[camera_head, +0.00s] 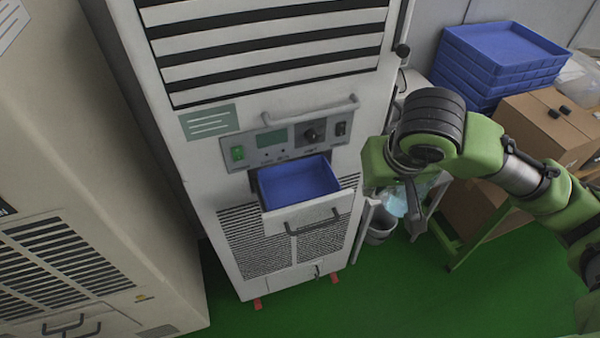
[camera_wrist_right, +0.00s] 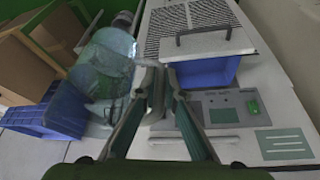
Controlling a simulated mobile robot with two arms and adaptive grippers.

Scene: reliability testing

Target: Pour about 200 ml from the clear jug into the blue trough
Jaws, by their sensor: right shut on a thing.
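The blue trough (camera_head: 298,182) sits in a pulled-out drawer on the front of the white machine; it looks empty. It also shows in the right wrist view (camera_wrist_right: 207,72). My right gripper (camera_wrist_right: 158,78) is shut on the handle of the clear jug (camera_wrist_right: 103,62), which has a bluish tint. In the head view the jug (camera_head: 397,203) is mostly hidden behind my green right arm, to the right of the drawer and apart from it. Its tilt and liquid level are hard to tell. My left gripper is out of view.
The machine's control panel (camera_head: 290,142) and a bar handle (camera_head: 312,110) are above the drawer. Stacked blue trays (camera_head: 500,60) and a cardboard box (camera_head: 545,125) stand at the right. A grey bin (camera_head: 380,228) is below the jug. Green floor in front is clear.

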